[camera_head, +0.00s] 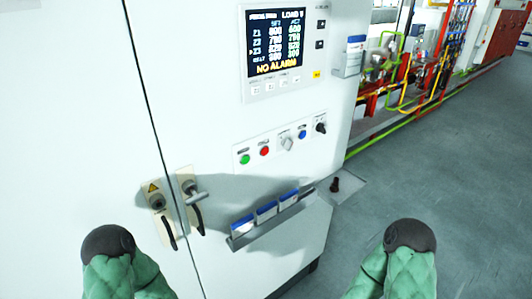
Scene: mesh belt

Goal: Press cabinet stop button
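The white cabinet (185,75) stands in front of me. On its front is a small panel (280,136) with a row of controls. A green button (244,159) is at the left, then a red button (264,151), a grey rotary knob (287,143), a blue button (302,134) and a black knob (320,127). The labels are too small to read. My two arms show at the bottom left and bottom right as green padded sleeves with dark rounded ends, apart from the panel. No gripper fingers are visible.
A display (275,42) above the panel reads "NO ALARM". Two door handles (192,194) are at the left. A document rack (268,217) juts out below the panel. Colored pipes (410,75) run behind the cabinet. Grey floor (460,170) is clear at the right.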

